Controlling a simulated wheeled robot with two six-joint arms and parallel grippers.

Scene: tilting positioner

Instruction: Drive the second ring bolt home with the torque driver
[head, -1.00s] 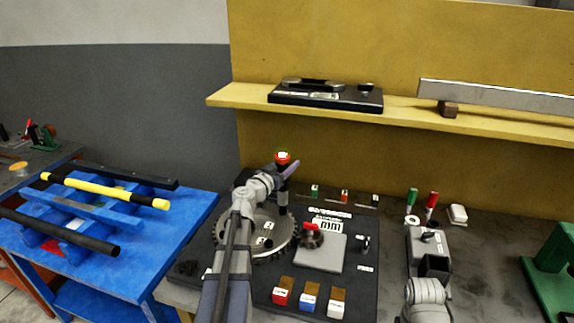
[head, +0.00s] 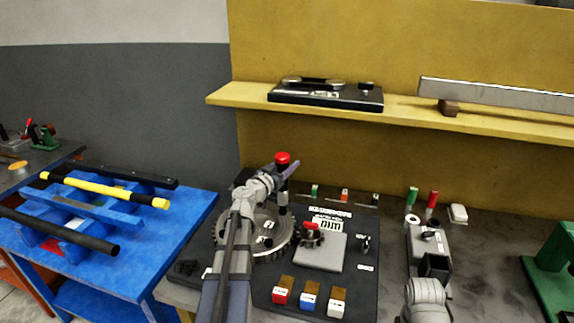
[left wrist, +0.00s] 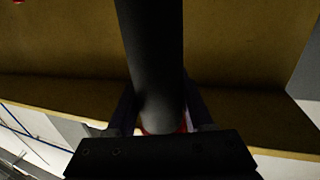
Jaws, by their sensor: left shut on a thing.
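The torque driver (head: 283,185) is a dark upright tool with a red cap. My left gripper (head: 280,182) is shut on it above the toothed round plate (head: 270,253) of the positioner. In the left wrist view the driver's dark shaft (left wrist: 155,60) runs between the fingers of the left gripper (left wrist: 160,112), with some red behind them. The driver's lower end is near the plate's far right part; I cannot tell whether it touches a bolt. Small dark bolt-like parts (head: 266,240) show on the plate. My right arm is at the lower right; its fingers cannot be made out.
A dark board (head: 262,290) carries a grey square plate (head: 320,252), a red-topped knob (head: 311,232) and several coloured blocks (head: 309,302). A yellow shelf (head: 230,96) runs behind. A blue rack table (head: 185,235) stands at the left, a green stand (head: 550,262) at the right.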

